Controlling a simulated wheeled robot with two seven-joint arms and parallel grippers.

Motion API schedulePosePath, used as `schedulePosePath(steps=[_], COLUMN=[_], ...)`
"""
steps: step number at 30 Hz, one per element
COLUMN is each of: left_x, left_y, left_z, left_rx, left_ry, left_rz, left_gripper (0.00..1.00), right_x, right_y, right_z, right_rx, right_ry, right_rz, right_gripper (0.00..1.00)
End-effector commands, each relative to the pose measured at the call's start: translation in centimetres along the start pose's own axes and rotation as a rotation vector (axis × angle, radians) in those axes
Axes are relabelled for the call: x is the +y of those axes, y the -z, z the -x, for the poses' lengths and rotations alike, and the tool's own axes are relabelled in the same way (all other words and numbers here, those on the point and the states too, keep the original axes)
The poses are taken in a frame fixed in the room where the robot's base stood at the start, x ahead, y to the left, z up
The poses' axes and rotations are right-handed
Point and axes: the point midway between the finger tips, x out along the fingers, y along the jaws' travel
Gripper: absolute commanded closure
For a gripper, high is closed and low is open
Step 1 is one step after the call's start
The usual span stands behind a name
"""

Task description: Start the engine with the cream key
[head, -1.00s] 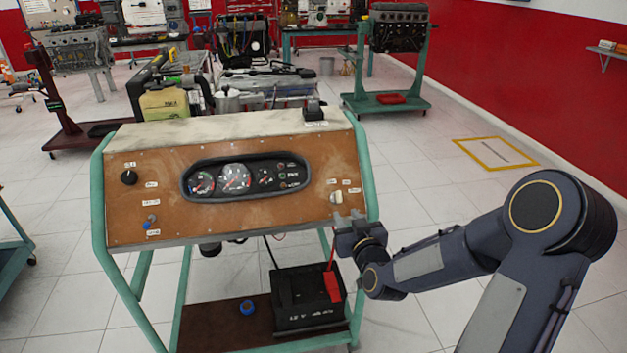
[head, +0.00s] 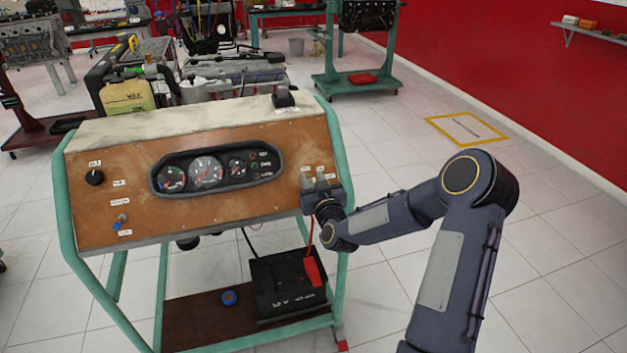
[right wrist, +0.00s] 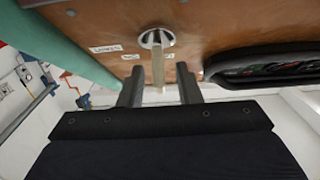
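The cream key (right wrist: 158,72) sticks out of a round metal ignition lock (right wrist: 156,38) in the right wrist view. The lock is set in the brown control panel (head: 215,215) of the engine trainer. My right gripper (right wrist: 159,80) is open, with one finger on each side of the key. Gaps show between the key and both fingers. In the head view, the right gripper (head: 312,188) is at the panel's lower right and mostly hides the key. My left gripper is not in view.
A gauge cluster (head: 217,168) sits mid-panel, with a black knob (head: 95,178) and a blue-tipped switch (head: 121,220) at its left. A battery (head: 285,285) with a red terminal cover stands on the lower shelf. Open floor lies to the right.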

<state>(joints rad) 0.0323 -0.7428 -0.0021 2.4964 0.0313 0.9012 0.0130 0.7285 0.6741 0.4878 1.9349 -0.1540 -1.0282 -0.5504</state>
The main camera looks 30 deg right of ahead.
Motion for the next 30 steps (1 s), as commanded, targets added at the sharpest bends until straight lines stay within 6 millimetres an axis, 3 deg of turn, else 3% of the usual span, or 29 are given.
schedulePosePath(steps=[3, 10, 20, 30], left_x=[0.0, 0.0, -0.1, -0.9], left_y=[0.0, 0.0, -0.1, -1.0], left_z=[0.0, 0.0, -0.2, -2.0], left_rx=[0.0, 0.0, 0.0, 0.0], left_ry=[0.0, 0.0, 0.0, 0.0], left_rz=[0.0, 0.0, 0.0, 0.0], left_gripper=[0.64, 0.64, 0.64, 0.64], right_x=[0.0, 0.0, 0.0, -0.1], right_y=[0.0, 0.0, -0.1, -0.3], right_z=[0.0, 0.0, 0.0, 0.0], right_rx=[0.0, 0.0, 0.001, 0.003], right_ry=[0.0, 0.0, -0.011, -0.126], right_rz=[0.0, 0.0, -0.013, -0.144], right_gripper=[0.7, 1.0, 1.0, 1.0])
